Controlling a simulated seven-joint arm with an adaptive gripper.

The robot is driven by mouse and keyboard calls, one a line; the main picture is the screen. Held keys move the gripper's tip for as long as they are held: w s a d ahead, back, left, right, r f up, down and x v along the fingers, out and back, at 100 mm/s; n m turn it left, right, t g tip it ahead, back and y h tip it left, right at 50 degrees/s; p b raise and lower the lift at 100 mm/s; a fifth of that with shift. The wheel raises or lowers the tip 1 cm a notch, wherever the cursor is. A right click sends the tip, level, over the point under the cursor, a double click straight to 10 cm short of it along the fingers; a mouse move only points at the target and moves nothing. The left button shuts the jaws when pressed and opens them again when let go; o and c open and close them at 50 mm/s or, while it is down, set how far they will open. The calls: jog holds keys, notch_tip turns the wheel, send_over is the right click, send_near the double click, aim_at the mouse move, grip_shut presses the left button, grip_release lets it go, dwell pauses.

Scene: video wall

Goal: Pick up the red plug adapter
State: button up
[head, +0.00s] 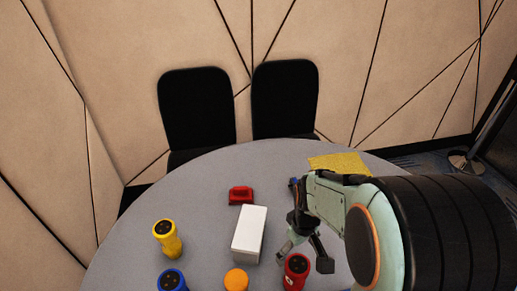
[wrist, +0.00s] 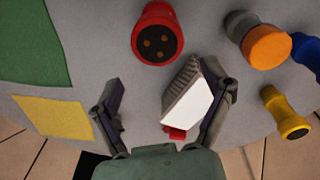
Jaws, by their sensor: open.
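A red cylindrical plug adapter (head: 296,272) with dark holes in its round end stands on the grey table, near the bottom of the head view. It also shows in the wrist view (wrist: 157,32), top middle, beyond my fingertips. My gripper (head: 304,256) is open above the table, close to this adapter in the head view; its height over the table is unclear. In the wrist view my gripper (wrist: 165,85) has its fingers spread wide. A white box (wrist: 188,105) appears between them, near the right finger; I cannot tell whether they touch.
The white box (head: 249,236) stands left of my gripper. A small red block (head: 240,195) lies behind it. Yellow (head: 167,238), blue (head: 172,281) and orange-topped (head: 236,281) pieces stand left. A yellow sheet (head: 340,162) lies at the back; a green sheet (wrist: 30,45) shows too.

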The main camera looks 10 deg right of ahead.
aim_at(298, 264)
jog(key=shift+g, duration=0.3)
jog(key=f, duration=0.5)
jog(key=s+f, duration=0.1)
jog(key=f, duration=0.1)
jog(key=shift+d+f, duration=0.2)
jog(key=shift+f, duration=0.6)
jog(key=c, duration=1.1)
